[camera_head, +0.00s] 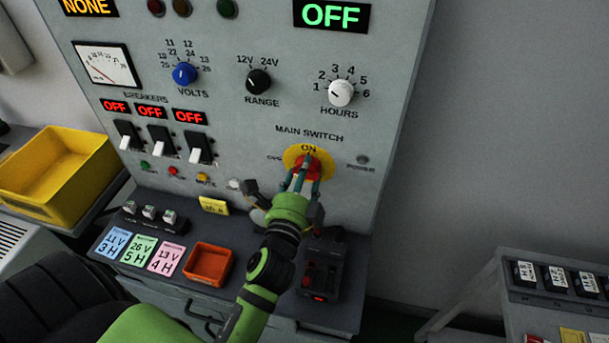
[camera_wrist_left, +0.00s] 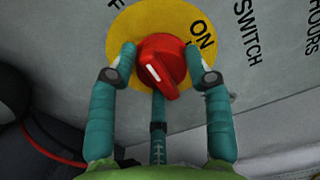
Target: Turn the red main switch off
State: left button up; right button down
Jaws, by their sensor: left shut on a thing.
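The red main switch (camera_head: 308,165) is a knob on a round yellow plate (camera_head: 292,156) marked ON at its top, on the grey panel under the words MAIN SWITCH. My left gripper (camera_head: 302,180) reaches it from below, its teal fingers around the knob and hiding part of it. In the left wrist view, the red switch (camera_wrist_left: 162,62) sits between the fingertips of my left gripper (camera_wrist_left: 160,72), which is shut on it. A white mark shows on the knob's grip; I cannot tell for certain which label it points at. My right gripper is not in view.
The panel holds a blue volts knob (camera_head: 184,74), a black range knob (camera_head: 258,82), a white hours knob (camera_head: 340,93) and breaker levers (camera_head: 159,138). An orange tray (camera_head: 208,264) and a black device (camera_head: 321,268) sit on the ledge below. A yellow bin (camera_head: 60,172) stands left.

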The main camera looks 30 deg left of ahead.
aim_at(304, 126)
pick_arm(q)
jog(key=shift+a+r+n, duration=0.1)
jog(key=shift+r+n, duration=0.25)
jog(key=shift+n, duration=0.25)
jog(key=shift+c, duration=0.2)
jog(key=shift+n, duration=0.3)
jog(key=o, duration=1.1)
jog(key=shift+f, duration=0.1)
jog(key=shift+o, duration=0.3)
jog(key=shift+a+f, duration=0.15)
jog(key=shift+a, duration=0.1)
jog(key=shift+d+r, duration=0.15)
jog(key=shift+r, duration=0.05)
notch_tip(304, 126, up, 9)
jog(key=shift+s+f, duration=0.1)
jog(key=shift+f, duration=0.1)
jog(key=shift+r, duration=0.5)
